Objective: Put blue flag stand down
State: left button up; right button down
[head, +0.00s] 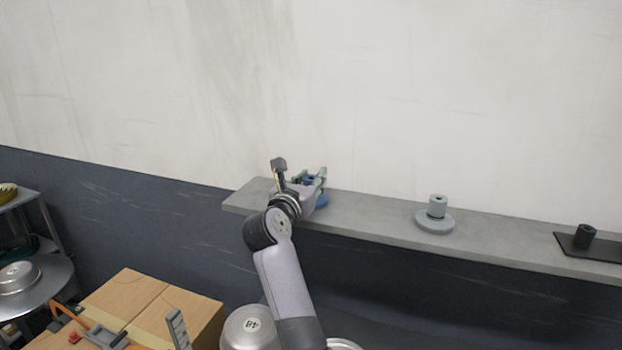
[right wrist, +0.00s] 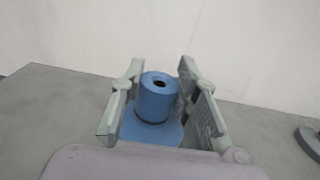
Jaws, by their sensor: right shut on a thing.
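The blue flag stand (right wrist: 157,98) is a short blue cylinder with a hole in its top, on a round blue base. In the right wrist view it stands upright between the two fingers of my right gripper (right wrist: 160,105), which is shut on it. In the head view my right gripper (head: 314,184) is over the left part of the grey shelf (head: 375,208) and mostly hides the blue flag stand (head: 322,201). The base appears at or just above the shelf top; I cannot tell whether it touches. My left gripper is not in view.
A grey flag stand (head: 435,218) stands mid-shelf, and a black one on a square plate (head: 585,238) at the right. The shelf is clear between them. Cardboard boxes (head: 140,305), a metal pan (head: 250,328) and a rack (head: 50,240) are below left.

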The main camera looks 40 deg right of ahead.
jog(key=c, duration=1.2)
grip_release()
jog(key=shift+r, duration=0.15)
jog(key=shift+b+v, duration=2.05)
jog(key=shift+v, duration=4)
jog(key=shift+d, duration=0.1)
